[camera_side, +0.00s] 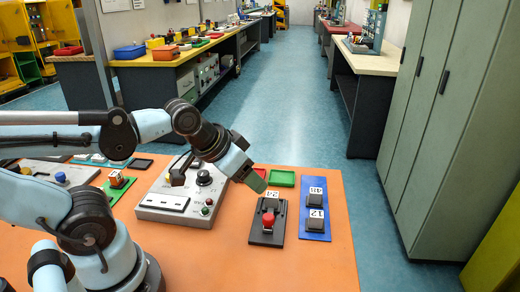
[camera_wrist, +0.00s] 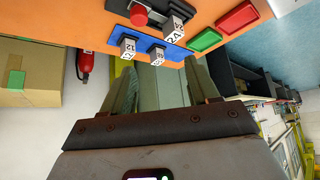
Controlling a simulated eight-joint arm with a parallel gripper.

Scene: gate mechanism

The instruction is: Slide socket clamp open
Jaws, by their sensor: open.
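A black fixture (camera_side: 264,237) with a red knob (camera_side: 268,219) lies on the orange table; it looks like the socket clamp. A block with a white numbered top (camera_side: 271,196) stands at its far end, behind the knob. In the wrist view, the red knob (camera_wrist: 139,16) and the numbered block (camera_wrist: 175,27) show at the top edge. I cannot tell how far the clamp's slide stands. My gripper (camera_side: 257,182) is above the table, up and left of the fixture, apart from it. In the wrist view, my gripper (camera_wrist: 160,78) is open and empty.
A blue board (camera_side: 316,233) with two numbered blocks is right of the fixture. A green tray (camera_side: 283,178) and a red tray (camera_wrist: 238,19) lie behind. A grey control box (camera_side: 175,211) stands left, under my arm. The table's front right is clear.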

